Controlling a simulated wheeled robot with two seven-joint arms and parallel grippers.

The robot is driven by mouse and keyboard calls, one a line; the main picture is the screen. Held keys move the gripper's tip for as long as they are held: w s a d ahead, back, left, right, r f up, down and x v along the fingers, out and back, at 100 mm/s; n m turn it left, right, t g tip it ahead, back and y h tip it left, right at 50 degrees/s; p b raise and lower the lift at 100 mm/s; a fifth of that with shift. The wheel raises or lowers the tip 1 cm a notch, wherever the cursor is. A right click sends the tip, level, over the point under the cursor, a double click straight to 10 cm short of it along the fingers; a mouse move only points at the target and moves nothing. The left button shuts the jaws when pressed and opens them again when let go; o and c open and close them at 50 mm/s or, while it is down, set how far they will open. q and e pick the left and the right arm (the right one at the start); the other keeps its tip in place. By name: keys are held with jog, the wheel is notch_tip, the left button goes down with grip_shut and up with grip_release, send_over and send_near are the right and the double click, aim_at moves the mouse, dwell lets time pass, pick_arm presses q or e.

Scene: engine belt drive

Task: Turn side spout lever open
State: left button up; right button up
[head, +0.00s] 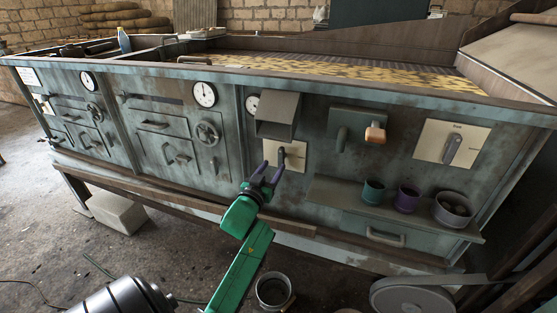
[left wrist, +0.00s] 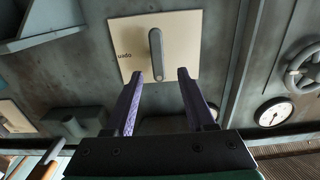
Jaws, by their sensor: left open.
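A cream plate (head: 295,157) with a dark grey lever (head: 281,153) is on the machine's front, below a box-shaped spout (head: 278,115). My left gripper (head: 273,168) is open in front of it, with its two purple fingers pointing at the plate. In the left wrist view the lever (left wrist: 156,55) stands upright in the picture on its plate (left wrist: 182,42), with lettering at the plate's left. The open gripper (left wrist: 160,73) has a finger on each side of the lever's near end; contact cannot be told. My right gripper is not in view.
Right of the plate are a green box with an orange-tipped handle (head: 375,135) and another lever plate (head: 432,137). A shelf (head: 335,197) below them holds cups (head: 408,198). A handwheel (head: 208,132) is to the left. A bucket (head: 273,291) stands on the floor.

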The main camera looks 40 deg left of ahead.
aim_at(280, 158)
pick_arm(q)
jog(key=x, duration=0.5)
jog(key=shift+w+d, duration=0.1)
jog(key=shift+w, duration=0.4)
jog(key=shift+c, duration=0.6)
jog(key=c, duration=0.5)
grip_shut()
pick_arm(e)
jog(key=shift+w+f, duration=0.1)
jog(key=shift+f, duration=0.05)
